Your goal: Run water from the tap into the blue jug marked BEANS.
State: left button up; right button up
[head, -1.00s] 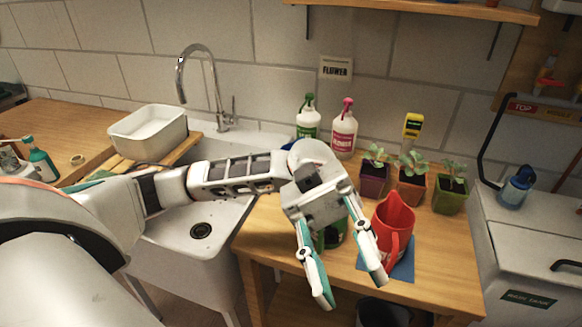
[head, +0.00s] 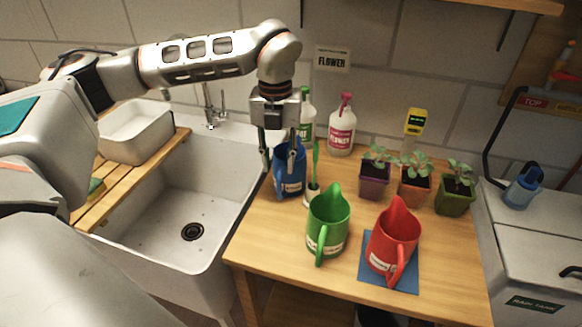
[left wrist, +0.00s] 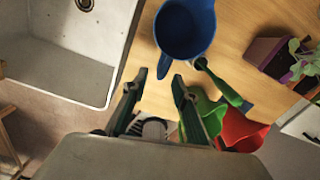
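The blue jug (head: 290,180) stands upright on the wooden table, beside the sink's right edge. Its label is too small to read. My left gripper (head: 279,152) points down at the jug. In the left wrist view the gripper (left wrist: 159,82) has its fingers spread, with the jug's handle (left wrist: 164,66) just ahead between the tips. The jug's body (left wrist: 186,38) lies beyond and looks empty. I cannot tell whether the fingers touch the handle. The tap (head: 208,105) rises behind the sink (head: 165,225), its upper part hidden by my arm. My right gripper is not in view.
A green-handled tool (head: 315,165) stands close to the blue jug's right. A green jug (head: 328,222) and a red jug (head: 393,240) on a blue mat (head: 405,280) stand nearer the front. Bottles and potted seedlings stand behind. A white basin (head: 135,132) sits left of the tap.

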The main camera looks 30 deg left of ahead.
aim_at(279, 178)
pick_arm(q)
jog(key=shift+s+f, duration=0.2)
jog(key=shift+f, duration=0.3)
jog(key=f, duration=0.6)
jog(key=shift+s+d+f, duration=0.2)
jog(key=shift+d+f, duration=0.05)
grip_shut()
